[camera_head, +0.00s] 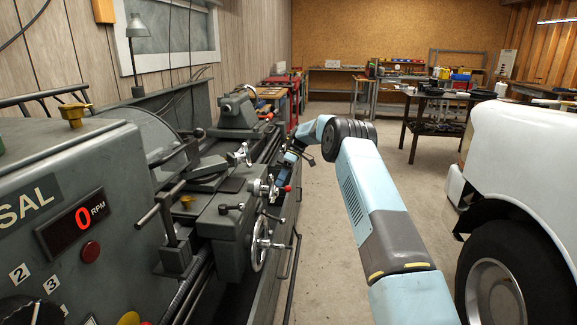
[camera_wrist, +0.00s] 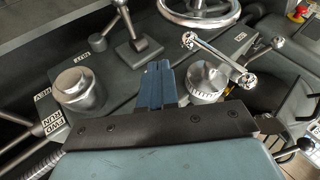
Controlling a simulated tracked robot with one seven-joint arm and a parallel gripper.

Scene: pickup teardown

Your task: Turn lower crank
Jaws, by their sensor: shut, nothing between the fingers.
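The wrist view shows a crank (camera_wrist: 218,60), a metal bar with rounded ends, above a round graduated dial (camera_wrist: 207,84). My gripper (camera_wrist: 158,72) is shut and empty, with its blue fingers just left of the dial. I cannot tell whether the fingers touch the dial. I cannot tell which crank is the lower one.
A round metal knob (camera_wrist: 80,88) is left of my fingers, and a lever (camera_wrist: 132,38) stands beyond them. The floor (camera_head: 330,240) right of the lathe is clear up to a white vehicle (camera_head: 525,150).

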